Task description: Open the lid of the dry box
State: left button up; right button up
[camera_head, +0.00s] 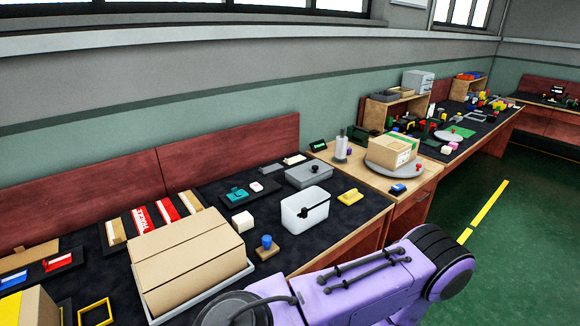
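A pale, whitish box (297,217) with a black latch-like part at its front top edge stands upright on the dark worktop near the middle of the view. It looks like the dry box. Its top looks grey and covered, but it is too small to tell the lid's exact state. Behind it lies a flatter grey box (318,176) with a small dark part on top. A purple arm of mine crosses the lower right, in front of the worktop. Neither of my grippers shows, so nothing is seen touching the box.
A large cardboard box (190,262) stands in a tray to the left. A blue-topped knob on a wooden block (267,250), a white cube (243,221) and a yellow piece (350,197) lie around the pale box. A carton (392,152) sits on a round grey plate to the right.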

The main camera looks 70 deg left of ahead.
aim_at(306, 172)
jog(key=k, duration=0.3)
jog(key=u, duration=1)
